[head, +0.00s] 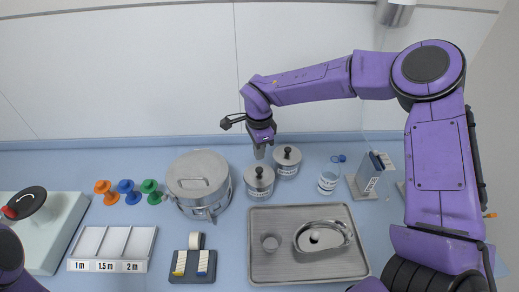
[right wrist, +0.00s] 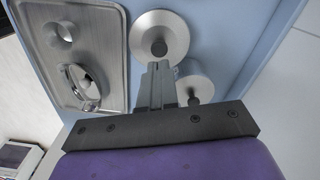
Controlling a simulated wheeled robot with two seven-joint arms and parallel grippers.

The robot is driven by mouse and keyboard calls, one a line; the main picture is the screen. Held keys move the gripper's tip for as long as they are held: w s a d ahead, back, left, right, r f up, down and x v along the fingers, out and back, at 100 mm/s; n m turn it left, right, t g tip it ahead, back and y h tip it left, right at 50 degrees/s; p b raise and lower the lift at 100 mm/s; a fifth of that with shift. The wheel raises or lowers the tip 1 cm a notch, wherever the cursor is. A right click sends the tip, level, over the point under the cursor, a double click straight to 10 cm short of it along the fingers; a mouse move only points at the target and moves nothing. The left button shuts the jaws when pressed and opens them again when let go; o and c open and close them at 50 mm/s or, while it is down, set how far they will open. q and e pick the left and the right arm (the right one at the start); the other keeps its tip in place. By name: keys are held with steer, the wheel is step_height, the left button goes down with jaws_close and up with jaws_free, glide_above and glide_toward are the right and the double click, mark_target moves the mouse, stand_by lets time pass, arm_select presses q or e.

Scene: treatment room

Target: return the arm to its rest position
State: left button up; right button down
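My right gripper (head: 260,152) points down above the back of the counter, its purple arm reaching in from the right. Its two fingers (right wrist: 157,86) lie together with nothing visible between them. It is just behind and above two lidded metal jars, the front jar (head: 259,183) and the rear jar (head: 287,161). In the right wrist view, the fingers overlap the jar lids (right wrist: 160,36); contact cannot be made out. My left gripper is out of view; only a purple part of my left arm shows at the lower left edge.
A metal tray (head: 261,273) holds a small cup (head: 271,243) and a kidney dish (head: 323,237). A steel drum (head: 197,183) stands left of the jars. A glass (head: 328,179) and a grey holder (head: 368,175) stand to the right. The wall is close behind.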

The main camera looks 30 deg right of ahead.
mark_target(259, 169)
steer(key=shift+f+b, duration=1.3)
steer(key=shift+f, duration=1.25)
step_height(259, 169, up, 2)
steer(key=p, duration=0.2)
steer(key=shift+r+p, duration=0.25)
steer(key=shift+p, duration=0.05)
steer(key=shift+r+p, duration=0.4)
steer(key=shift+r, duration=1.85)
